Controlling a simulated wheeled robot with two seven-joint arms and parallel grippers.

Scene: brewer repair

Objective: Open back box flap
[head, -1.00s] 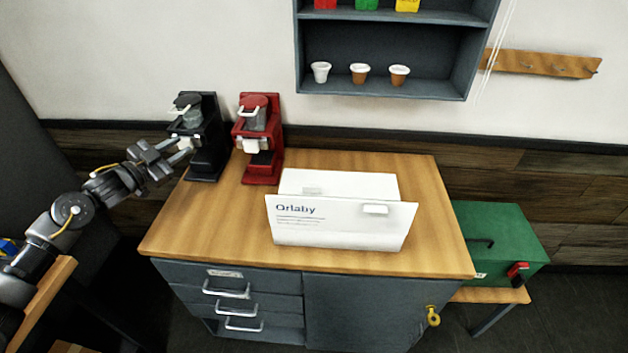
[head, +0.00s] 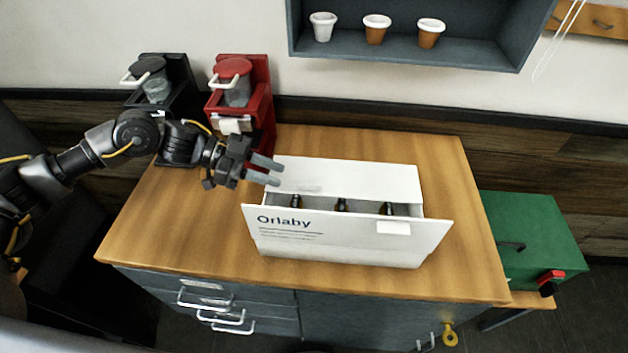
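A white box (head: 340,247) marked "Orlaby" stands on the wooden-topped cabinet. Its front flap, with the lettering and a white tab, leans outward toward me. Dark bottle tops (head: 341,205) show in the gap between the flaps. My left gripper (head: 268,170) is at the back left corner of the box, fingers apart, pointing right toward the back flap. Nothing shows between the fingers; contact with the flap cannot be told. My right gripper is not in view.
A red brewer (head: 240,100) and a black brewer (head: 160,85) stand at the back left, close behind my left arm. A shelf with several cups (head: 376,29) hangs above. A green box (head: 533,240) is at the right. The tabletop (head: 455,190) right of the box is clear.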

